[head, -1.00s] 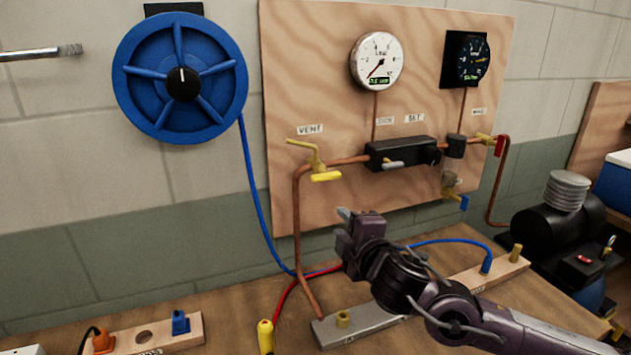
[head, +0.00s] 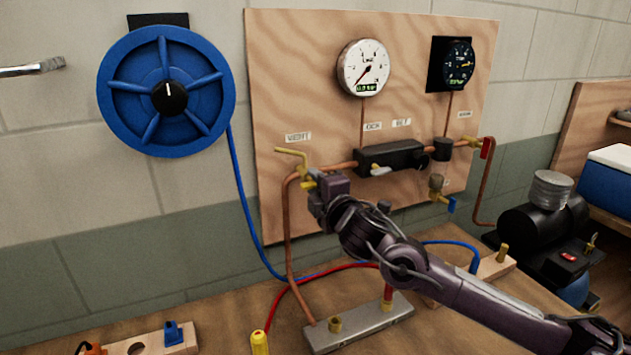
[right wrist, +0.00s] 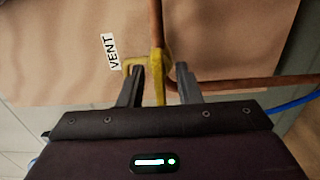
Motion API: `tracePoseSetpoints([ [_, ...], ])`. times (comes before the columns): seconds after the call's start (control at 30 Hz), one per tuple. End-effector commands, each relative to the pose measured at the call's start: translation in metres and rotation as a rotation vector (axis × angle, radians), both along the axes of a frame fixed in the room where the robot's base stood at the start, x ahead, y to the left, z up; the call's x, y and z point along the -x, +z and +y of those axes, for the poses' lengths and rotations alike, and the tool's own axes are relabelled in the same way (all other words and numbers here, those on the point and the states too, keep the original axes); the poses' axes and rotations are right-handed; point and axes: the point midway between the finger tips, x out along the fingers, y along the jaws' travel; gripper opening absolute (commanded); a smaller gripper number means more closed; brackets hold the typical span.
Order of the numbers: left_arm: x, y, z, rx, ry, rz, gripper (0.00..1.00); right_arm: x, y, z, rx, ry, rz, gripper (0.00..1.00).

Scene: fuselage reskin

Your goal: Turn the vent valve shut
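The yellow vent valve (head: 292,152) is on the copper pipe at the left of the wooden panel, under the VENT label (head: 298,137). It also shows in the right wrist view (right wrist: 157,68), with a bent yellow arm at its left. My right gripper (head: 312,186) is at the valve and hides part of its lower side. In the right wrist view the two fingers (right wrist: 160,68) stand apart, one on each side of the yellow valve body. The left finger is close to the bent yellow arm; I cannot tell whether they touch. My left gripper is not in view.
A white gauge (head: 363,68) and a black gauge (head: 458,64) sit on the panel (head: 300,50). A black manifold block (head: 392,157) lies right of the valve. A blue hose reel (head: 167,92) hangs at left. Hoses and a metal rail (head: 358,326) are below.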

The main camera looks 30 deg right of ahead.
Motion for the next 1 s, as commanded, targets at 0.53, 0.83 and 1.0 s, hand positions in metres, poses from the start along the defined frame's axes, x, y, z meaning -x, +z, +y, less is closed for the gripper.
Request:
tracePoseSetpoints([
  [0.53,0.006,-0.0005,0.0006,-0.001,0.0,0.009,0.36,-0.0019,-0.0003,0.0,0.0,0.0,0.0,0.0],
  [0.83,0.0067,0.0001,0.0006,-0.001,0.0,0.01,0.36,-0.0018,-0.0007,0.0,-0.023,0.0,0.0,0.0],
  [1.0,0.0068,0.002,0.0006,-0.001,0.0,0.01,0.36,-0.0018,-0.0008,0.0003,-0.092,0.0,-0.003,0.0],
])
